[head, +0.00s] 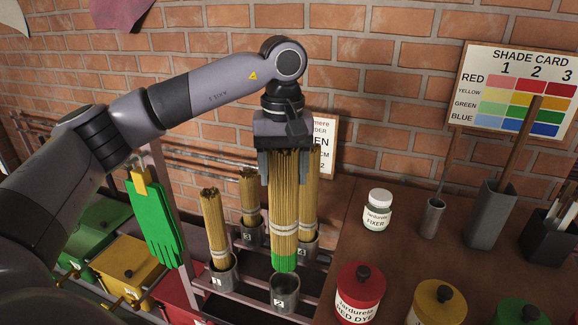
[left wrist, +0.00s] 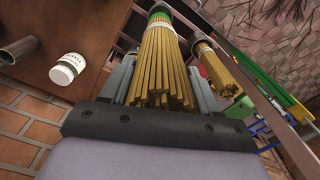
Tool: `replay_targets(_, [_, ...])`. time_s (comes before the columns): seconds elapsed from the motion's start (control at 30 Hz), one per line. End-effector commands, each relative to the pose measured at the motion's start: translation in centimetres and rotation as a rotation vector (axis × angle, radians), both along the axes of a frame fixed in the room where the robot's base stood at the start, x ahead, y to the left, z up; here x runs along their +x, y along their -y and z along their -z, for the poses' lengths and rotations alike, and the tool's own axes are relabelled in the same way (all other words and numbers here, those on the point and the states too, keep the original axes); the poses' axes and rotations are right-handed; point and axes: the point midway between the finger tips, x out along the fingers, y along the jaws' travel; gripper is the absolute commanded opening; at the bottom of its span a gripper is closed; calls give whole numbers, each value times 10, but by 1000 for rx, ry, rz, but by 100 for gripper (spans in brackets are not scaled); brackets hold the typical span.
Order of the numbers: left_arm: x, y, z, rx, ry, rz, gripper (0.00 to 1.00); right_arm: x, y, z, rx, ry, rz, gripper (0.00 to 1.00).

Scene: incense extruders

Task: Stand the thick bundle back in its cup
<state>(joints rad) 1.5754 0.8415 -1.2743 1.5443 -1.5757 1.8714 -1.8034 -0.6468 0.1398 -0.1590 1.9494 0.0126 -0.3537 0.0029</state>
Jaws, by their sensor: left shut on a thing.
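The thick bundle (head: 284,205) of tan sticks has a pale band and a green lower end. My left gripper (head: 283,168) is shut around its upper part and holds it upright. The green end hangs just above the metal cup marked 2 (head: 285,296), close to its rim; the cup's mouth looks empty. In the left wrist view the thick bundle (left wrist: 160,62) runs away between the two fingers (left wrist: 163,85), its green end farthest. My right gripper is not in view.
Thinner bundles stand in cup 1 (head: 219,275), cup 3 (head: 248,235) and another cup behind the held bundle (head: 308,245). A fixer jar (head: 377,212) and red dye jar (head: 360,295) stand on the brown table to the right. A green glove (head: 155,222) hangs at left.

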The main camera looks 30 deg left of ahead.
Motion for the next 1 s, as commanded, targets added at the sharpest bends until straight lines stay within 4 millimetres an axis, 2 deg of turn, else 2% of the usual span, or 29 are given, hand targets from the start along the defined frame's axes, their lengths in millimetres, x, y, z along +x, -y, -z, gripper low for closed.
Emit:
replay_targets(0.5, [0, 0, 47, 0, 1, 0, 0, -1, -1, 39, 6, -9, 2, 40])
replay_targets(1.0, [0, 0, 91, -1, 2, 1, 0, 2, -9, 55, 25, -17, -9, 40])
